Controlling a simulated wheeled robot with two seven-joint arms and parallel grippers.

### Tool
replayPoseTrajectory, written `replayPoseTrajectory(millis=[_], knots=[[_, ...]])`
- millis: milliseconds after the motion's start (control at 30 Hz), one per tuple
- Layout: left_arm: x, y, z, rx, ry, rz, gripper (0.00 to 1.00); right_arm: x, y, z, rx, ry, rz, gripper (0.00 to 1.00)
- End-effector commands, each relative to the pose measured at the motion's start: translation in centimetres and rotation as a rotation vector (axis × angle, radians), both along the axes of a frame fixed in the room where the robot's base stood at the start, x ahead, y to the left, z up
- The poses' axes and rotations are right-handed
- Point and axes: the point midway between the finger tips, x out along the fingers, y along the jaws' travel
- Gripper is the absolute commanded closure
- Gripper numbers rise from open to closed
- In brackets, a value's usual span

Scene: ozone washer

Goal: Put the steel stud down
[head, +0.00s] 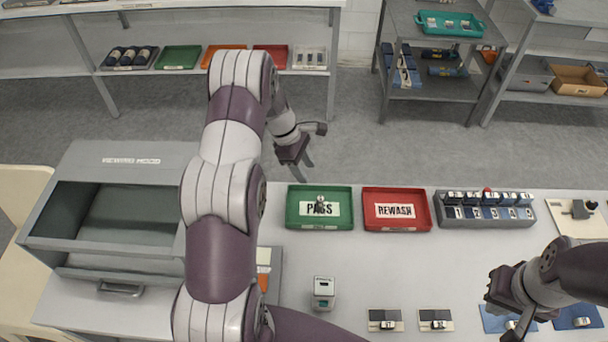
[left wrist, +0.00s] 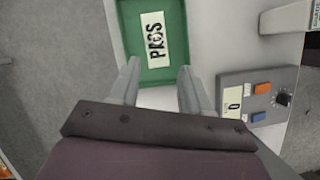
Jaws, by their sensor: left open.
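A small steel stud (head: 320,203) stands on the label in the green PASS tray (head: 291,222). In the left wrist view the tray (left wrist: 179,70) is at the top, and a small round shape on its lettering (left wrist: 155,38) seems to be the stud seen from above. My left gripper (head: 296,155) is beyond and above the tray's far left side, apart from the stud. In the wrist view its two fingers (left wrist: 158,88) are spread with nothing between them. My right gripper (head: 505,292) hangs over the table at the right; its fingertips are not clear.
The red REWASH tray (head: 427,222) is right of the PASS tray, then a numbered rack (head: 484,224). The viewing hood (head: 125,165) stands at left. A small device (head: 323,293) and two small pads (head: 385,313) are in front. A button box (left wrist: 258,100) shows in the wrist view.

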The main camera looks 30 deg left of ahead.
Motion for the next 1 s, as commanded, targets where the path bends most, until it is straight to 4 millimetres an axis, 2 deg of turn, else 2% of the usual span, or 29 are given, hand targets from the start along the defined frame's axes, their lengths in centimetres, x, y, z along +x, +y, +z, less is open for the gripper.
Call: replayPoseTrajectory(millis=[67, 167, 200, 300, 400, 433, 533, 700, 800, 1000], knots=[[-1.7, -2.3, 3.2, 0.071, -0.049, -0.204, 0.53, 0.0, 0.0, 0.0, 0.000, 0.000, 0.000, 1.00], [-6.7, -6.3, 7.8, 0.208, -0.151, -0.665, 0.53, 0.0, 0.0, 0.1, 0.000, 0.000, 0.000, 1.00], [-9.1, -7.7, 9.3, 0.259, -0.192, -0.861, 0.53, 0.0, 0.0, 0.0, 0.000, 0.000, 0.000, 1.00], [-14.8, -10.0, 11.7, 0.356, -0.282, -1.291, 0.53, 0.0, 0.0, 0.0, 0.000, 0.000, 0.000, 1.00], [-18.7, -11.0, 12.6, 0.411, -0.341, -1.573, 0.53, 0.0, 0.0, 0.0, 0.000, 0.000, 0.000, 1.00], [-19.3, -11.2, 12.7, 0.420, -0.352, -1.624, 0.53, 0.0, 0.0, 0.0, 0.000, 0.000, 0.000, 1.00], [-20.3, -11.3, 12.7, 0.431, -0.364, -1.697, 0.53, 0.0, 0.0, 0.0, 0.000, 0.000, 0.000, 1.00], [-20.3, -11.3, 12.7, 0.429, -0.363, -1.693, 0.53, 0.0, 0.0, 0.0, 0.000, 0.000, 0.000, 1.00], [-20.3, -11.3, 11.2, 0.429, -0.363, -1.692, 0.53, 0.0, 0.0, -1.5, 0.000, -0.001, 0.000, 1.00], [-20.3, -11.3, 11.2, 0.429, -0.363, -1.692, 0.53, 0.0, 0.0, -1.5, 0.000, -0.001, 0.000, 1.00]])
